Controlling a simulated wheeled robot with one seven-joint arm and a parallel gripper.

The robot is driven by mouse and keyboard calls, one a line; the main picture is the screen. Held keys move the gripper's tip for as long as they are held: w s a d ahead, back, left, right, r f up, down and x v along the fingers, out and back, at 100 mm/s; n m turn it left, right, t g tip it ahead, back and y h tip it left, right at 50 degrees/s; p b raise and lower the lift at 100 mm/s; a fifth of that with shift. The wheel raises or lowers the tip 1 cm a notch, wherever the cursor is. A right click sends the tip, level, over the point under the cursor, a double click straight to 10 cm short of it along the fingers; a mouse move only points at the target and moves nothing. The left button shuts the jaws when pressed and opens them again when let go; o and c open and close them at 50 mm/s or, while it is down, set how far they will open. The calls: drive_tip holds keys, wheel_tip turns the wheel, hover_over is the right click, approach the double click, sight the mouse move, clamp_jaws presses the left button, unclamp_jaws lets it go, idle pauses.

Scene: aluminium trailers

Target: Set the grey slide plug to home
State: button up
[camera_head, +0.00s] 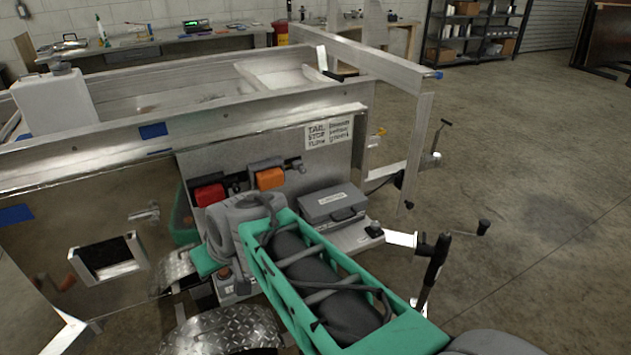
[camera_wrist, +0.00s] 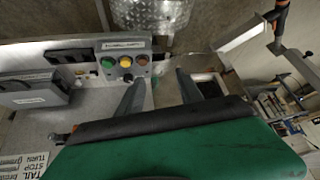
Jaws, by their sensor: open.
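I cannot single out the grey slide plug for sure in either view.
A grey case (camera_head: 333,203) sits on the trailer's front ledge, near red (camera_head: 209,194) and orange (camera_head: 270,178) lamps. Diamond-plate fenders (camera_head: 225,333) lie at lower left. A black-handled crank (camera_head: 433,268) stands right of my arm. The concrete floor at right is clear.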

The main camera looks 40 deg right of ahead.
drive_tip(key=w+d+f+m+t+b, duration=0.1)
drive_tip(key=w+d+f+t+b, duration=0.3)
drive_tip(key=w+d, duration=0.3)
drive_tip(key=m+t+h+b, duration=0.4)
drive_tip(key=t+h+b, duration=0.25)
drive_tip(key=b, duration=0.45)
approach(304, 172)
drive_tip(key=shift+t+y, duration=0.25)
drive_tip(key=x, duration=0.7)
drive_tip(key=shift+w+d+f+p, duration=0.15)
drive_tip(key=shift+w+p, duration=0.05)
drive_tip(key=shift+p, duration=0.1)
drive_tip(key=shift+w+d, duration=0.15)
drive_tip(key=shift+w, duration=0.3)
clamp_jaws()
